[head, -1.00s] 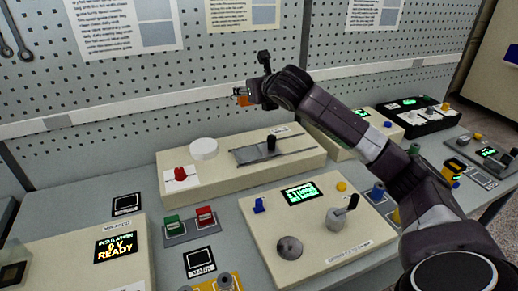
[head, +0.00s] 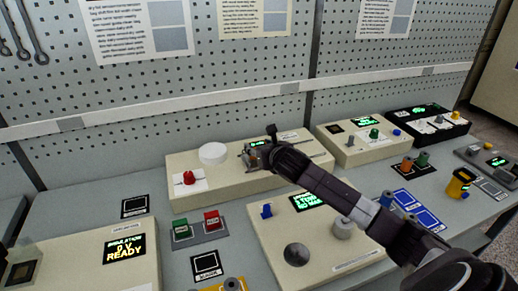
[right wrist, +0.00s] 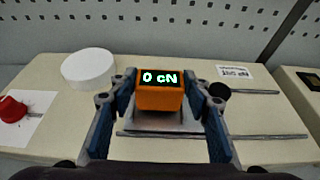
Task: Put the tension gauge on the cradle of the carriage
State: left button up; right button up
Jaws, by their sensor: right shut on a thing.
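The tension gauge (right wrist: 160,96) is a small orange block whose green display reads 0 cN. My right gripper (head: 258,150) is shut on it, one blue-padded finger at each side in the right wrist view. The gauge is upright. The carriage (right wrist: 160,124) is a grey plate on the rails of the long beige unit, directly under and around the gauge's lower edge. I cannot tell whether the gauge touches its cradle, since the gauge and fingers cover it.
On the long beige unit, a white disc (head: 213,153) and a red knob (head: 189,178) lie left of the carriage. Rails (right wrist: 265,136) run right. A dark knob (right wrist: 219,90) stands close to the right finger. A pegboard wall (head: 160,100) rises behind.

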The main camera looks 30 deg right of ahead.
jog(key=shift+f, duration=0.55)
jog(key=shift+f, duration=0.1)
jog(key=o, duration=1.3)
jog(key=shift+f, duration=0.1)
jog(key=shift+s+r, duration=0.1)
jog(key=shift+r, duration=0.1)
jog(key=b+v, duration=0.1)
jog(key=v, duration=1)
jog(key=shift+s+a, duration=0.2)
jog(key=shift+s, duration=0.2)
